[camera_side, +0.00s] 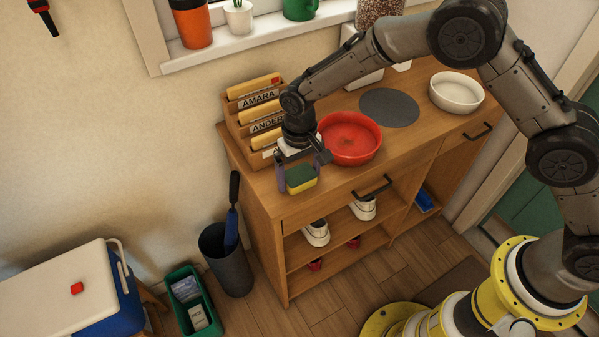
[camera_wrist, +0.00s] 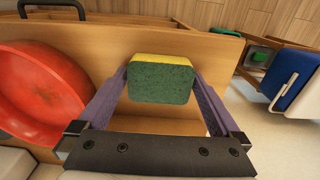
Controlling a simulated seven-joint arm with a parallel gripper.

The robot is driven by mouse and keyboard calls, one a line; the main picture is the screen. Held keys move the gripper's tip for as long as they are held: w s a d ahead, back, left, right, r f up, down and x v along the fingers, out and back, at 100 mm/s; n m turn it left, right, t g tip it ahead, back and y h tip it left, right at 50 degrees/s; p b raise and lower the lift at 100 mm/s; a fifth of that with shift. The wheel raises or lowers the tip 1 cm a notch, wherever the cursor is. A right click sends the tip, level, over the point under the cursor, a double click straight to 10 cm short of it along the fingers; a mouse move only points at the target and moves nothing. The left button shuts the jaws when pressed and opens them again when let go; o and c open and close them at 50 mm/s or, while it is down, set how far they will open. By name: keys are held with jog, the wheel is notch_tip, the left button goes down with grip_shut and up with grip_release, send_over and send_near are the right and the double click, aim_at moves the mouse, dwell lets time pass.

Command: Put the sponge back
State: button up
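The sponge (camera_side: 301,178), yellow with a dark green scouring side, is between the purple-grey fingers of my gripper (camera_side: 303,172), near the left front corner of the wooden cabinet top (camera_side: 347,190). In the wrist view the sponge (camera_wrist: 161,79) sits between both fingertips of my gripper (camera_wrist: 160,82), which meet its two short ends. Its green face is toward the wrist camera and the yellow shows along the far edge. I cannot tell whether the sponge touches the cabinet top or hangs just above it.
A red bowl (camera_side: 349,138) stands close to the right of my gripper. A wooden file rack (camera_side: 235,120) with labelled folders stands behind it. A grey round mat (camera_side: 389,108) and a white bowl (camera_side: 457,91) are farther right. A dark bin (camera_side: 227,262) and green box (camera_side: 192,301) stand on the floor.

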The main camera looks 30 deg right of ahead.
aim_at(301, 173)
jog(key=shift+r, duration=0.1)
notch_tip(301, 173, up, 12)
dwell(0.5)
jog(key=shift+r, duration=0.1)
jog(key=s+d+r+t, duration=0.3)
jog(key=s+d+r, duration=0.9)
jog(key=d+r, duration=0.35)
jog(key=s+d+f+t, duration=0.1)
jog(key=s+d, duration=0.3)
jog(key=s, duration=0.4)
jog(key=s+d+f+t, duration=0.1)
jog(key=s+d, duration=0.3)
jog(key=s, duration=0.5)
jog(key=shift+d+t, duration=0.15)
jog(key=shift+t, duration=0.15)
